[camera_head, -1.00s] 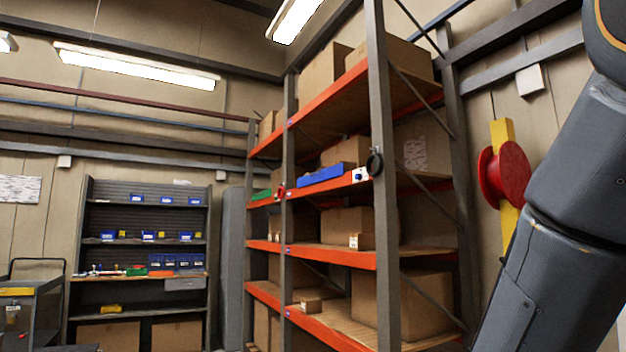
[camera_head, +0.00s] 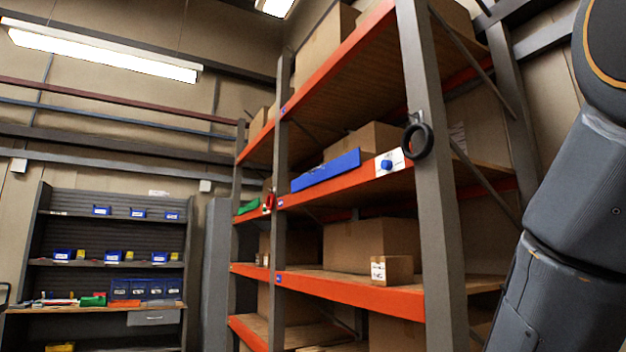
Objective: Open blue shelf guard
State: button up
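The blue shelf guard (camera_head: 326,170) is a long blue strip standing along the front edge of an orange shelf beam on the tall rack. A cardboard box stands behind it. To its right on the same beam is a white plate with a blue knob (camera_head: 387,165). A black ring (camera_head: 417,141) hangs on the grey upright beside that plate. A smaller green guard (camera_head: 249,206) and a red ring (camera_head: 268,201) are further left. My arm links fill the right side; my gripper is out of view.
The grey rack upright (camera_head: 437,200) stands close ahead, with cardboard boxes (camera_head: 371,243) on the shelves. A workbench with blue bins (camera_head: 148,289) stands at the back left. My arm covers the right edge.

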aim_at(351, 159)
jog(key=i, duration=0.35)
jog(key=u, duration=1.1)
jog(key=i, duration=1.8)
jog(key=z, duration=1.9)
